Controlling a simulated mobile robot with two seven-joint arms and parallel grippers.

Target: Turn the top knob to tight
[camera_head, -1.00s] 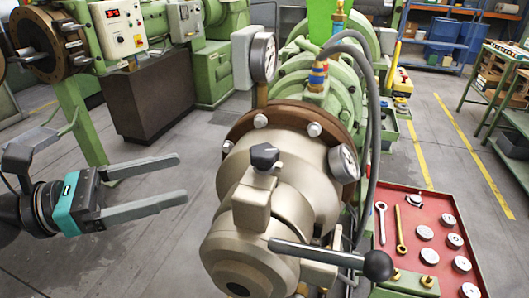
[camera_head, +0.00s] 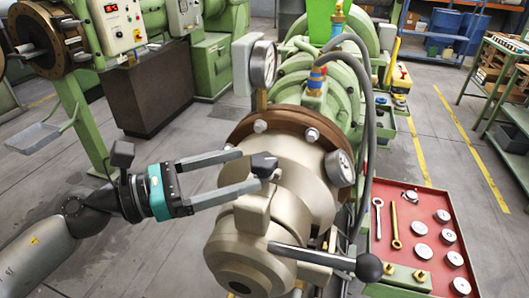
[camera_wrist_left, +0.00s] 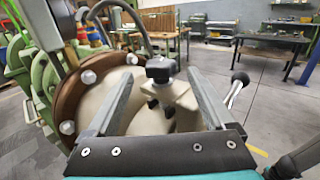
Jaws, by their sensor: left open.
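The top knob (camera_head: 264,164) is a small black knob on top of the beige extruder head (camera_head: 290,195). In the left wrist view the knob (camera_wrist_left: 160,68) stands on a beige block, ahead of and between my fingers. My left gripper (camera_head: 250,170) is open, with its fingertips close to the knob. I cannot tell whether a finger touches it. In the left wrist view nothing is held between the fingers (camera_wrist_left: 160,85). A lever with a black ball end (camera_head: 369,267) sticks out low at the front of the head. My right gripper is not in view.
Pressure gauges (camera_head: 262,64) (camera_head: 340,168) stand behind and right of the knob. Grey hoses (camera_head: 368,120) arch over the machine. A red tray (camera_head: 425,205) with wrenches and round metal pieces is at the right.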

